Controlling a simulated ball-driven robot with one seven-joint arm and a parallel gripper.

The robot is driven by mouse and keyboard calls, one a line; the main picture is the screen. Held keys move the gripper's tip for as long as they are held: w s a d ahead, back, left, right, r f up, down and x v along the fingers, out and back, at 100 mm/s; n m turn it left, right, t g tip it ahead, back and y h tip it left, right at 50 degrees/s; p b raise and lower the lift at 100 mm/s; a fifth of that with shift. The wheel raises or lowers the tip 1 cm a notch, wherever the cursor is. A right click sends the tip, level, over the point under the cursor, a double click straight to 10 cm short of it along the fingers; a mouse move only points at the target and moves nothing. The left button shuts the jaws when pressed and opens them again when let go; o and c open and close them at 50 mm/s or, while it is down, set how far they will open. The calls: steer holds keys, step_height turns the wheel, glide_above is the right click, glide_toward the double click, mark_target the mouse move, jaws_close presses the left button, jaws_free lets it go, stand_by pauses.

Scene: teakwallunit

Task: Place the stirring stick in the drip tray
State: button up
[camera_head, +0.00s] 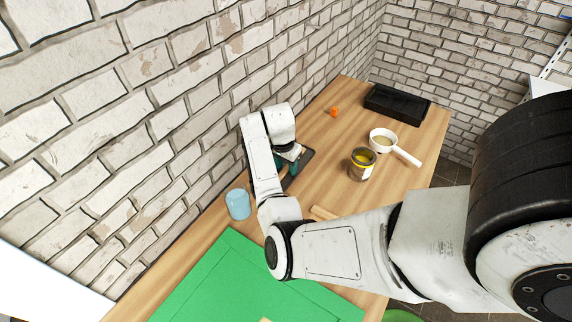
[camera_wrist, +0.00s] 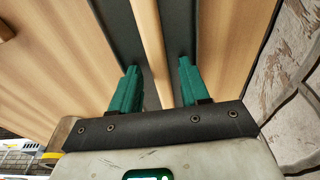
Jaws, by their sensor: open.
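A pale wooden stick, the stirring stick (camera_wrist: 148,40), lies lengthwise over a long dark flat tray (camera_wrist: 121,32) in the wrist view. The dark tray, which looks like the drip tray, also shows beside the wall in the head view (camera_head: 304,157). My gripper (camera_wrist: 160,72) is open, with its green fingers on either side of the stick and a gap on both sides. In the head view my gripper (camera_head: 290,165) is low over the dark tray, and the stick is hidden there. I cannot tell whether the stick's ends pass beyond the tray.
A light blue cup (camera_head: 238,204) stands near my arm. An open can (camera_head: 362,164), a white handled pan (camera_head: 384,140), an orange item (camera_head: 334,111) and a black box (camera_head: 397,104) stand farther back. A wooden piece (camera_head: 322,213) is partly behind my arm. A green mat (camera_head: 225,285) lies in front.

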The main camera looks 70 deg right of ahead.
step_height(320, 180, up, 12)
steer(key=a+b, duration=0.1)
steer(key=shift+w+a, duration=0.25)
steer(key=shift+a, duration=0.15)
stand_by(0.5)
